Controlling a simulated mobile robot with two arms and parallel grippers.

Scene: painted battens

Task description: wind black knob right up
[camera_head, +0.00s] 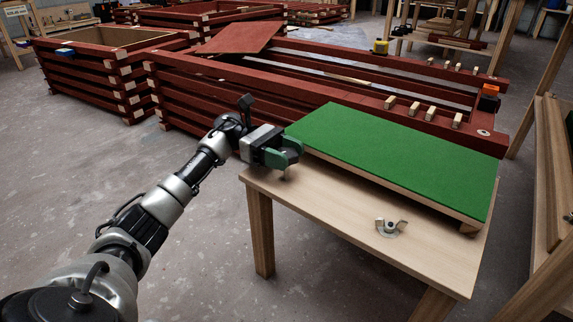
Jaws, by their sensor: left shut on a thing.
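My left gripper (286,156) reaches in from the left with green fingers. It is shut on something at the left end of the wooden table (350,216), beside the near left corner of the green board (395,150). The fingers hide most of what they hold. It sits where the black knob would be, and only a small grey bit shows under the fingers. A metal wing-shaped fitting (390,228) stands on the table in front of the board, apart from the gripper. My right gripper is out of view.
Dark red battens (240,75) are stacked behind the table, with small wooden blocks (414,108) on top. Another red stack (110,62) stands at the back left. A wooden rack (550,190) stands close on the right. The floor at left front is clear.

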